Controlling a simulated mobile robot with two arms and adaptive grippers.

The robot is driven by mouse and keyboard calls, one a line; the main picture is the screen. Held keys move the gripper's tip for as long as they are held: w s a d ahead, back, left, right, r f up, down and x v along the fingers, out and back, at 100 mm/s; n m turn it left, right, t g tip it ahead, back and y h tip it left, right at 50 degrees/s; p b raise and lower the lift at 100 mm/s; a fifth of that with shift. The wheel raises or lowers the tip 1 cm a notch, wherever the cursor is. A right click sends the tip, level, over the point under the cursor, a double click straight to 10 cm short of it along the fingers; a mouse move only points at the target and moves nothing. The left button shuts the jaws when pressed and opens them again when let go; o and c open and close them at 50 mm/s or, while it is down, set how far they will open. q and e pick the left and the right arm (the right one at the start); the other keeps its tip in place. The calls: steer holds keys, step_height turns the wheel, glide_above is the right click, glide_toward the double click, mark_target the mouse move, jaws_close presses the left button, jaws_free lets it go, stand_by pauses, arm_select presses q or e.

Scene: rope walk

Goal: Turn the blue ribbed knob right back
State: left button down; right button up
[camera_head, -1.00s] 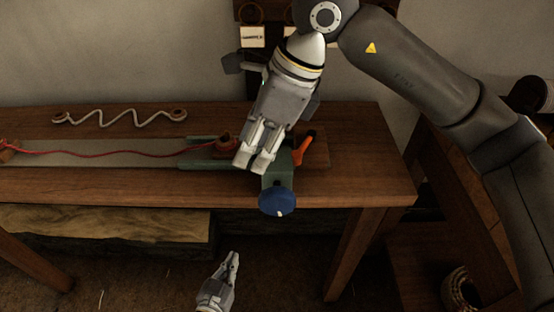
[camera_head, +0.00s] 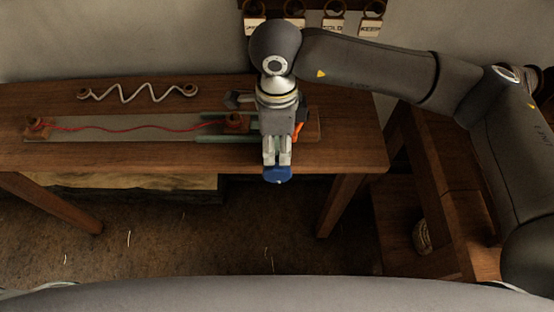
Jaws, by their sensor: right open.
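The blue knob (camera_head: 278,176) sits at the front edge of the wooden bench, below a small white mark's end of the green fixture. My right gripper (camera_head: 277,160) points down right at the knob, with its fingertips over the knob's upper part. Its two fingers are apart. Whether they touch the knob cannot be told, and the fingers hide the knob's top. The knob's ribs are too small to make out. My left gripper does not show.
A red cord (camera_head: 140,126) runs along a grey strip on the bench (camera_head: 350,150). A white zigzag cord (camera_head: 135,95) lies behind it. An orange lever (camera_head: 299,131) is partly hidden beside my right gripper. Labelled tags (camera_head: 332,20) hang on the wall.

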mark_target(268, 167)
step_height(268, 167, down, 10)
steer(key=shift+r+p, duration=0.1)
steer(key=shift+p, duration=0.8)
jaws_close()
steer(key=h+b, duration=0.1)
steer(key=b, duration=0.1)
steer(key=h+b, duration=0.2)
steer(key=a+h+b, duration=0.1)
steer(key=b, duration=0.1)
steer(key=shift+f, duration=0.35)
steer(key=shift+a+r+h+b, duration=0.1)
steer(key=shift+a+h+b, duration=0.15)
steer(key=shift+h+b, duration=1.2)
jaws_free()
